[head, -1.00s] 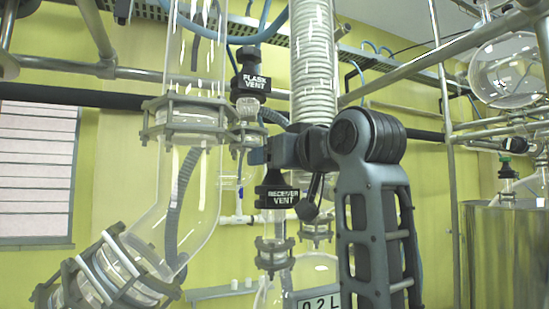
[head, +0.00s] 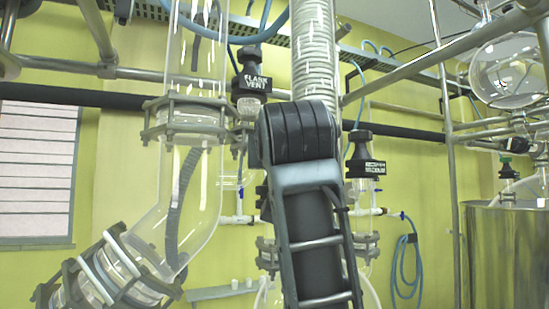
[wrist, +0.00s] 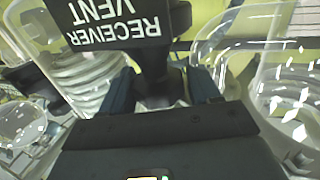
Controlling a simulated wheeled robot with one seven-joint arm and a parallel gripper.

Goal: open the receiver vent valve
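The receiver vent valve shows up close in the wrist view, with its black label block (wrist: 115,25) reading upside down. Its dark narrower part (wrist: 158,88) lies between the two fingers of my gripper (wrist: 160,92). The fingers press close on both sides with no clear gap, so my gripper looks shut on the valve. In the head view my own arm stands in front of the valve and hides most of it and my gripper. I cannot tell how far the valve is turned.
The black flask vent valve (head: 252,82) is up and left of my arm. Another black labelled valve (head: 366,167) stands close to the right. A glass tube (head: 188,195) with metal clamps is at left, and a ribbed column (head: 313,55) rises behind. A blue hose (head: 405,262) hangs at right.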

